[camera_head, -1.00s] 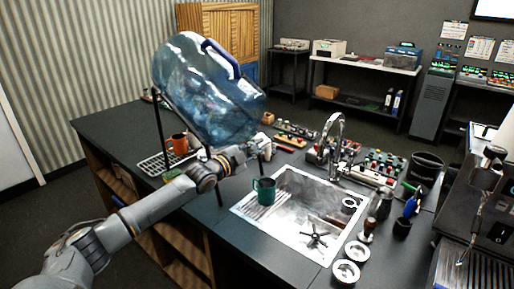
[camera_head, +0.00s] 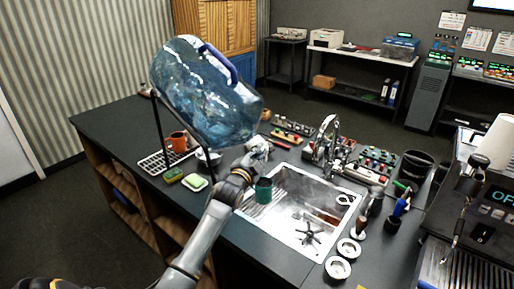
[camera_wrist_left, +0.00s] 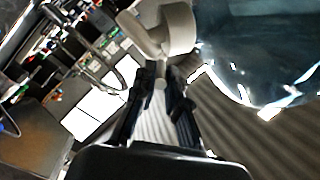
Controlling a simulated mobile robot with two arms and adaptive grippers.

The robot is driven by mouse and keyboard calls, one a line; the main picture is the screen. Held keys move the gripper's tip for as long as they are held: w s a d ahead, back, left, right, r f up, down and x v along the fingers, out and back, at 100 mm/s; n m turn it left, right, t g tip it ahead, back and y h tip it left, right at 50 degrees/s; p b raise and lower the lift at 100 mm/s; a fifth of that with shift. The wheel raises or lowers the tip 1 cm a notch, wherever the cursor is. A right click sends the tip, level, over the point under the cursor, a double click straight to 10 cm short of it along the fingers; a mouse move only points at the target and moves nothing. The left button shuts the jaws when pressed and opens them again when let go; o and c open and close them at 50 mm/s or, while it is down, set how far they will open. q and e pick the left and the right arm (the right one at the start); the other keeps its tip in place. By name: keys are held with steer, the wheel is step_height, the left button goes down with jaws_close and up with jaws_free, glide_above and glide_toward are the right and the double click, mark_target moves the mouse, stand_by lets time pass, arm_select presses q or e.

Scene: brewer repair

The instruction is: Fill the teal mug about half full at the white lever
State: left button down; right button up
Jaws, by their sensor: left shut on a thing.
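The teal mug (camera_head: 264,190) stands upright on the ribbed drainboard at the left end of the sink (camera_head: 300,248). My left gripper (camera_head: 257,150) is just above and behind it, apart from it, beside the lower end of the tilted blue water jug (camera_head: 205,95). In the left wrist view my left gripper (camera_wrist_left: 160,84) is shut on the stem of a pale tap part, which looks like the white lever (camera_wrist_left: 160,50). The mug does not show there, and its inside cannot be made out. My right gripper is not in view.
An orange mug (camera_head: 178,142) stands on a rack under the jug, with sponges (camera_head: 194,182) in front. A tall faucet (camera_head: 327,140) rises behind the sink. Small parts trays (camera_head: 372,165) lie at the back right, and a coffee machine (camera_head: 480,220) stands at the right.

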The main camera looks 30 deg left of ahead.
arm_select(q)
steer(key=shift+w+d+f+n+g+y+b, duration=0.15)
steer(key=shift+d+n+y+b, duration=0.1)
steer(key=shift+n+y, duration=0.25)
steer(key=shift+d+r+n+g+y+b, duration=0.1)
steer(key=shift+d+n+g+y+b, duration=0.15)
steer(key=shift+y, duration=0.45)
steer(key=shift+n+y, duration=0.25)
steer(key=shift+y, duration=0.05)
steer(key=c, duration=1.4)
jaws_free()
steer(key=shift+o, duration=0.2)
steer(key=v, duration=1.2)
